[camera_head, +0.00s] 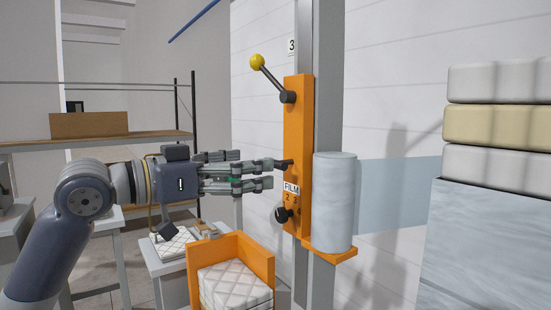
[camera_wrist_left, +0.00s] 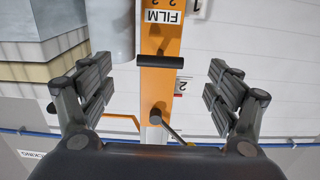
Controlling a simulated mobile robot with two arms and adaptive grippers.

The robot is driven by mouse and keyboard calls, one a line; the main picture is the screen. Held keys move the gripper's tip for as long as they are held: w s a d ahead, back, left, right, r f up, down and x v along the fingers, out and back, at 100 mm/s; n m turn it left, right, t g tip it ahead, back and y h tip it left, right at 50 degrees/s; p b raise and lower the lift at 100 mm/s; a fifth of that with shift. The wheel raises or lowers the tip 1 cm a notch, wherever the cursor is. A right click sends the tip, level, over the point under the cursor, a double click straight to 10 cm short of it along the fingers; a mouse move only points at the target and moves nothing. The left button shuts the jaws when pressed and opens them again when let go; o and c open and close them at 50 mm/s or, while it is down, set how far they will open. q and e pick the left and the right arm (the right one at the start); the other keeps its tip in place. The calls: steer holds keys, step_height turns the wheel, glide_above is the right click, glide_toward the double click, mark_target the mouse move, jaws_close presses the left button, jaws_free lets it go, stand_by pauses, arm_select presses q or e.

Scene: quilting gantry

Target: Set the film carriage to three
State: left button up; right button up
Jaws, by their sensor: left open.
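The film carriage (camera_head: 297,120) is an orange upright plate on a grey column, with a FILM label (camera_head: 291,188) and small numerals near its bottom. A lever with a yellow knob (camera_head: 257,62) slants up and left from its top. A black handle (camera_wrist_left: 180,62) sticks out at mid-height, and a dark knob (camera_head: 283,215) sits lower. A label reading 3 (camera_head: 291,47) shows beside the column above the carriage. My left gripper (camera_head: 270,173) is open and level with the handle. In the left wrist view its fingers (camera_wrist_left: 160,88) stand apart on either side of the carriage, with nothing between them gripped.
A pale film roll (camera_head: 335,200) stands on the carriage's right side. An orange bin (camera_head: 255,255) with quilted pads is below my left gripper. A shelf (camera_head: 95,141) stands at the back left.

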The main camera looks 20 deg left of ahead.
mark_target(275, 165)
arm_select(q)
steer(key=shift+p+x, duration=0.7)
steer(key=shift+x, duration=2.4)
arm_select(e)
steer(key=shift+w+r, duration=0.25)
steer(key=shift+r, duration=0.25)
steer(key=shift+w+r, duration=0.25)
steer(key=shift+r, duration=0.2)
arm_select(q)
steer(key=c, duration=1.6)
steer(key=shift+o, duration=0.2)
step_height(275, 165, up, 15)
steer(key=p, duration=1.3)
steer(key=shift+s+a+f, duration=0.1)
steer(key=shift+f, duration=0.1)
arm_select(e)
step_height(275, 165, up, 13)
steer(key=shift+s+f, duration=0.1)
arm_select(q)
steer(key=o, duration=1.4)
steer(key=shift+o, duration=0.8)
steer(key=shift+f, duration=0.1)
